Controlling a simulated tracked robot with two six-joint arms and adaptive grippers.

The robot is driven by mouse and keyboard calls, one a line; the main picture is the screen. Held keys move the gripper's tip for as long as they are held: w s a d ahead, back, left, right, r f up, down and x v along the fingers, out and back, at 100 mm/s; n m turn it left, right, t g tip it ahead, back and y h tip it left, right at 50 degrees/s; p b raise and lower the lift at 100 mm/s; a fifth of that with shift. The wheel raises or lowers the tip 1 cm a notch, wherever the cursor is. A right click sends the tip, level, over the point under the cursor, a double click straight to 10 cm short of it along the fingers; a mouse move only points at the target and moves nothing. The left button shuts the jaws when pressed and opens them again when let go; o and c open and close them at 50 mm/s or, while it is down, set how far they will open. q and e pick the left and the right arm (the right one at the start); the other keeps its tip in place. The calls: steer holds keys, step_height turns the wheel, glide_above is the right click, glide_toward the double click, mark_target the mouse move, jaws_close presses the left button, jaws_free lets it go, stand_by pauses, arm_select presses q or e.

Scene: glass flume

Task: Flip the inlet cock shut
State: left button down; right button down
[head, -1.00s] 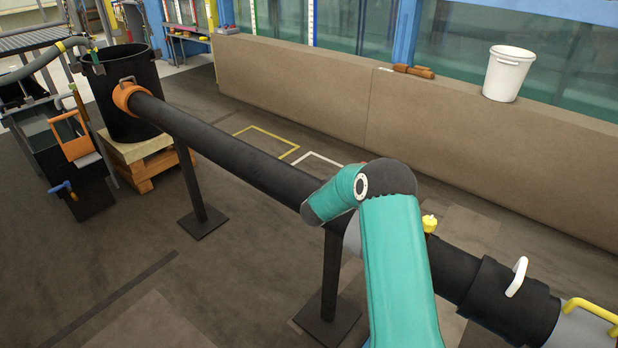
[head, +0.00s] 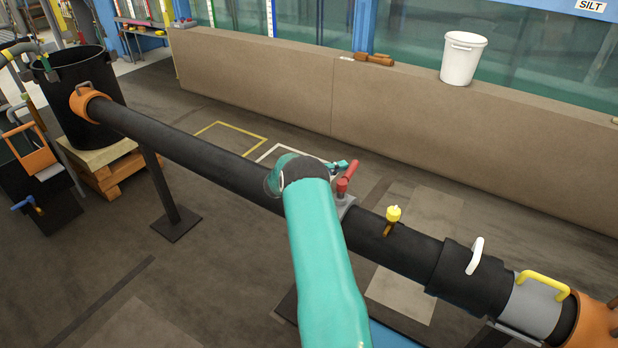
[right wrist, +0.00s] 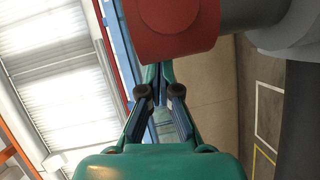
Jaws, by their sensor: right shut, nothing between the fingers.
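A red-handled cock (head: 345,180) stands on a grey fitting on the long black pipe (head: 200,144), just right of my right arm's elbow. Its red handle rises tilted, with its upper end to the right. My right gripper (head: 340,165) shows as small teal fingers close beside the handle's upper part. In the right wrist view the fingers (right wrist: 160,76) are shut with nothing between them. The red part (right wrist: 172,28) fills the top there, right at the fingertips; I cannot tell if they touch. My left gripper is not in view.
A yellow knob (head: 393,214), a white handle (head: 475,256) and a yellow handle (head: 543,284) stand along the pipe to the right. A black bin (head: 84,105) stands at the far left end. A white bucket (head: 463,60) stands on the brown wall (head: 260,82).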

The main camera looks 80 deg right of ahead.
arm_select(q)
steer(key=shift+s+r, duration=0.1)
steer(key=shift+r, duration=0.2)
arm_select(e)
steer(key=shift+s, duration=0.4)
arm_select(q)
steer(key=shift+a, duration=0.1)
arm_select(e)
steer(key=shift+s, duration=0.15)
steer(key=shift+d, duration=0.1)
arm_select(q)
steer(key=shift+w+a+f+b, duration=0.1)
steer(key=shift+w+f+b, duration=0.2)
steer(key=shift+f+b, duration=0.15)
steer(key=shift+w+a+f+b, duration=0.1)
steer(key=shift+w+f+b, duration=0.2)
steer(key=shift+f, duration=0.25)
arm_select(e)
steer(key=w+a+r, duration=0.2)
steer(key=w+a, duration=0.1)
steer(key=w, duration=0.9)
steer(key=shift+w+a, duration=0.2)
steer(key=shift+w, duration=0.15)
